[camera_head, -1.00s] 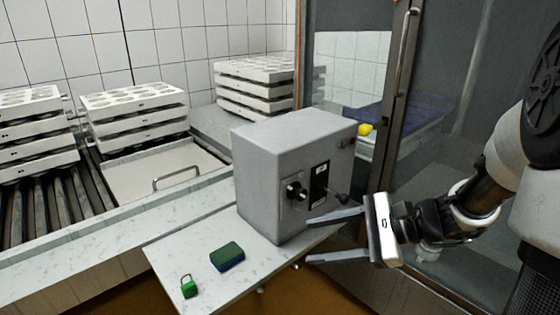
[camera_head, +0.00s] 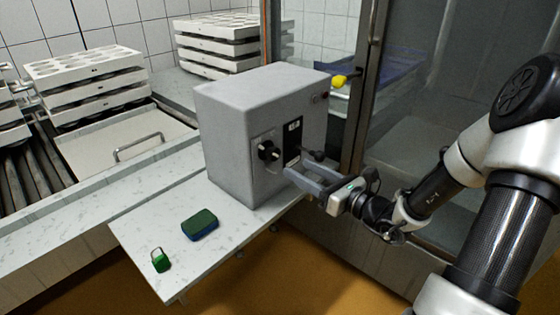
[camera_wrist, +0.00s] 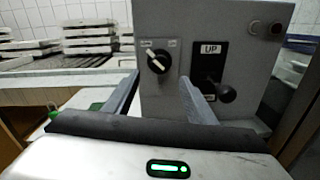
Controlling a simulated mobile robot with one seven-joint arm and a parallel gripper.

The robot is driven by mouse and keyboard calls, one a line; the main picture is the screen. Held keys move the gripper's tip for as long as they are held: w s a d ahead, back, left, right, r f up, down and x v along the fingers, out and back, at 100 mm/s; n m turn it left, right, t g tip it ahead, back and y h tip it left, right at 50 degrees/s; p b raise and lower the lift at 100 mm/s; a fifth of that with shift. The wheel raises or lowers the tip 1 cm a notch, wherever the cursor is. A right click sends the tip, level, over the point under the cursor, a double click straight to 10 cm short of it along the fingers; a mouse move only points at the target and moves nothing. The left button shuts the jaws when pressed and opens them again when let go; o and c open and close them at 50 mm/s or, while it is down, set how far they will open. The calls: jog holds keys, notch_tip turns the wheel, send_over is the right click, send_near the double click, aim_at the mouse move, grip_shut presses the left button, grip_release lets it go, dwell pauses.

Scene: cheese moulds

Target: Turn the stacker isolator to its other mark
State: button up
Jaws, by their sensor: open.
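The grey control box (camera_head: 235,125) stands on the pale shelf. Its front carries a black rotary isolator knob (camera_head: 268,151), which also shows in the wrist view (camera_wrist: 158,62). The knob's white bar slants from upper left to lower right, with small unreadable labels above it on either side. To its right is a black plate marked UP (camera_wrist: 210,49) with a ball-ended lever (camera_wrist: 225,92). My gripper (camera_head: 298,165) is open and empty in front of the panel, at its lower right. In the wrist view its fingers (camera_wrist: 160,76) point towards the panel, below the knob.
A green-and-blue sponge (camera_head: 200,224) and a green padlock (camera_head: 160,260) lie on the shelf (camera_head: 150,240) left of the box. Stacked white moulds (camera_head: 85,80) stand behind. A dark-framed glass panel (camera_head: 420,130) is close on the right.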

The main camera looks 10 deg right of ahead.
aim_at(276, 156)
jog(key=b+x, duration=0.1)
jog(key=x, duration=0.7)
jog(key=shift+w+a, duration=0.2)
jog(key=shift+w, duration=0.05)
jog(key=c, duration=1)
